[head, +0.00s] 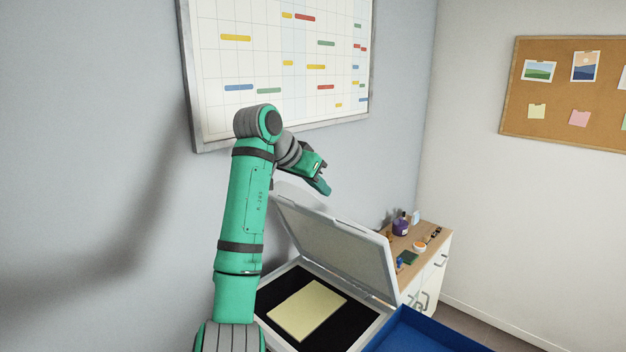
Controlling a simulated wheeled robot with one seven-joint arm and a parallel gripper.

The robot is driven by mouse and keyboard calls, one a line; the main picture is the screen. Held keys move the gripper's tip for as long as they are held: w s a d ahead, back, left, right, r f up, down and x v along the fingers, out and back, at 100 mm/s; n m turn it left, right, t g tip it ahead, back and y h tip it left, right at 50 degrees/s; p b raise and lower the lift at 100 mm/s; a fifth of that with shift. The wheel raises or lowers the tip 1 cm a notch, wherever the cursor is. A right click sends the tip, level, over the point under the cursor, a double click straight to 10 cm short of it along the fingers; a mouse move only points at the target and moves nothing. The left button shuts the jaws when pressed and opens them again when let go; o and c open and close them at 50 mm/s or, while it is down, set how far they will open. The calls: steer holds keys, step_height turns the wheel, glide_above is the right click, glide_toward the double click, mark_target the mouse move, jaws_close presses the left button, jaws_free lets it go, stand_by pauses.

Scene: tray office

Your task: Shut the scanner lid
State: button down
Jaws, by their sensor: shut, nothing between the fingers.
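The scanner lid (335,245) stands open, tilted up from its hinge at the back right of the scanner (366,338). A pale yellow sheet or folder (307,309) lies on the dark scanner bed (286,291). My gripper (325,189) is shut and empty. It appears above the upper left edge of the lid, pointing down to the right. I cannot tell whether it touches the lid. My green arm hides the left part of the scanner.
A blue tray (420,335) is at the scanner's right front. A whiteboard planner (280,65) hangs on the wall behind my arm.

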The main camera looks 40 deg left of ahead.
mark_target(316, 212)
steer(key=shift+x, duration=0.9)
steer(key=shift+s+f, duration=0.1)
steer(key=shift+f, duration=0.2)
steer(key=shift+s+f, duration=0.35)
steer(key=shift+s, duration=0.5)
steer(key=shift+s+f, duration=0.35)
steer(key=shift+s, duration=0.5)
steer(key=shift+a, duration=0.1)
